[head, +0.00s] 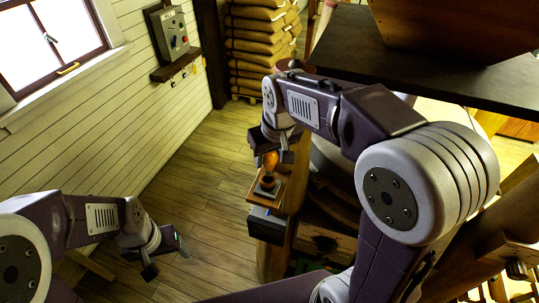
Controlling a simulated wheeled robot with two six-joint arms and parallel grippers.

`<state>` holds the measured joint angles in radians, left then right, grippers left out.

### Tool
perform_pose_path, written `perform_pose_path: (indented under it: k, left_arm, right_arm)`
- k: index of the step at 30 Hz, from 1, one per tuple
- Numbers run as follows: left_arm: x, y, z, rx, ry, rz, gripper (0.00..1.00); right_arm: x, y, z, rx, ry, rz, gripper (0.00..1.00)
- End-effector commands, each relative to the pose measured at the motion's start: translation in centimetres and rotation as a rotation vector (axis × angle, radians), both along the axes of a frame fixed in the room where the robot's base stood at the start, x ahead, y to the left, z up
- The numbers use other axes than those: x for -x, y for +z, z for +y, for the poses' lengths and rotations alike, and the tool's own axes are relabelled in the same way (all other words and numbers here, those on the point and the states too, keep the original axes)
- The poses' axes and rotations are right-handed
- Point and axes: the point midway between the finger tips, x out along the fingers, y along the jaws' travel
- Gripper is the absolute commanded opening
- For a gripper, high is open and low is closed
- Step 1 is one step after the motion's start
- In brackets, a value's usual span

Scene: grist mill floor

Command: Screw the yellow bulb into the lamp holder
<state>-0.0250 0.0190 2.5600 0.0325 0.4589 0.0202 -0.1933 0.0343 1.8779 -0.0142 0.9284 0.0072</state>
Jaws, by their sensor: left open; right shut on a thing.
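The yellow bulb (271,159) is small and looks amber. My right gripper (270,151) reaches down from the upper middle and is shut on it. The lamp holder (267,184), dark with a copper-coloured top, stands on a small wooden shelf (291,187) directly below the bulb. I cannot tell whether the bulb touches the holder. The fingers partly hide the bulb's upper part. My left gripper (168,257) is open and empty, low at the left over the floor, well away from the holder.
A grey switch box (170,32) hangs on the left plank wall by the window (63,35). Stacked sacks (259,45) stand at the back. A dark tabletop (445,75) overhangs at upper right. The plank floor (205,165) between wall and shelf is clear.

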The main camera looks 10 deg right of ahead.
Motion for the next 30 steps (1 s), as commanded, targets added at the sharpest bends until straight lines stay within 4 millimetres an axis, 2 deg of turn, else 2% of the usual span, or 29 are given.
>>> perform_pose_path:
  k: [1,6,30]
  left_arm:
    - [0.00,-0.88,0.01,0.000,0.000,0.000,0.70]
    - [0.00,-1.44,0.01,0.000,0.000,0.000,0.70]
    - [-0.01,-1.27,0.01,0.000,0.000,0.000,0.70]
  right_arm:
    - [0.00,-0.95,0.01,0.000,0.000,0.000,0.00]
    - [-0.02,-1.73,0.02,0.000,0.000,-0.001,0.00]
    - [-0.02,-1.72,0.14,0.000,0.000,-0.001,0.00]
